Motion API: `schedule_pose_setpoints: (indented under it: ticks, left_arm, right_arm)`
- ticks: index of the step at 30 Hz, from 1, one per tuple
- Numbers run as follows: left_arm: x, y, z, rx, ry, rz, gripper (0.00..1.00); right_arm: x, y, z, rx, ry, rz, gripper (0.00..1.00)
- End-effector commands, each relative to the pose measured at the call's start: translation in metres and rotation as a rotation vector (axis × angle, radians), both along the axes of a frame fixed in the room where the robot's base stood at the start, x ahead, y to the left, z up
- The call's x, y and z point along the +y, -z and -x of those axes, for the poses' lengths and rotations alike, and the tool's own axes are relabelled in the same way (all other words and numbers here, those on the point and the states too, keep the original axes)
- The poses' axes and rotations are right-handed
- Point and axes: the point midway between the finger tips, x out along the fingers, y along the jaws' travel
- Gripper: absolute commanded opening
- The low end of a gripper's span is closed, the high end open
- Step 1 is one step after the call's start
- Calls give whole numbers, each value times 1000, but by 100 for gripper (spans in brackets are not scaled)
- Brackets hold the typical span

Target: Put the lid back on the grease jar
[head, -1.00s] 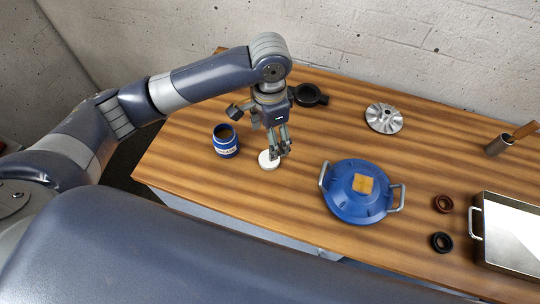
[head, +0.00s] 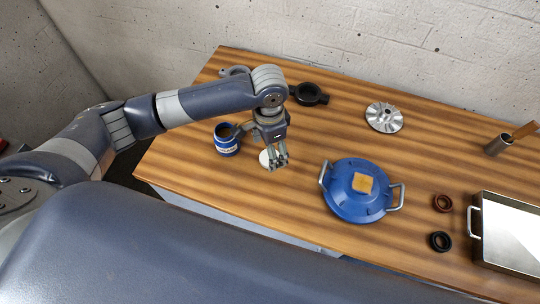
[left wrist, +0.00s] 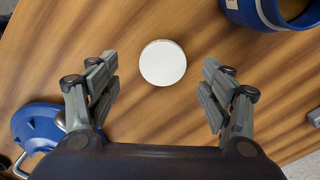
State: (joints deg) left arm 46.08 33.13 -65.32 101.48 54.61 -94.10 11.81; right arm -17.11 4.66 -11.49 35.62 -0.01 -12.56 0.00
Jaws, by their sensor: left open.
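The white round lid (head: 265,159) lies flat on the wooden table, partly hidden by my left gripper in the head view. In the left wrist view the lid (left wrist: 163,62) sits between and just beyond the open fingers, touching neither. My left gripper (head: 277,162) is open and empty, pointing down at the lid; it also shows in the left wrist view (left wrist: 160,92). The blue grease jar (head: 227,146) stands upright and open to the left of the lid. Part of the jar (left wrist: 252,12) shows at the top right of the left wrist view. My right gripper is not seen.
A blue housing (head: 350,205) with two handles and a tan square on top stands to the right. Behind are a black ring part (head: 311,101) and a silver rotor (head: 384,117). A metal tray (head: 512,240) and two small rings lie at far right.

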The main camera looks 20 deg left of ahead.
Motion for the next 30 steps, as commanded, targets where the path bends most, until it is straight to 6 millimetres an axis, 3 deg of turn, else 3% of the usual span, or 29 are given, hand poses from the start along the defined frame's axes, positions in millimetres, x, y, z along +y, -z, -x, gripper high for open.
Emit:
schedule_pose_setpoints:
  ticks: [7,19,27,30]
  left_arm:
    - [5,34,0,1,-1,-3,73]
    - [5,39,-1,0,0,-1,73]
    - [5,38,-1,0,0,-1,42]
    - [5,38,-1,0,0,-1,42]
  right_arm:
    - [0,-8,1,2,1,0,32]
    - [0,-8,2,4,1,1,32]
    - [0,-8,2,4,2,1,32]
    - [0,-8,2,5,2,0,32]
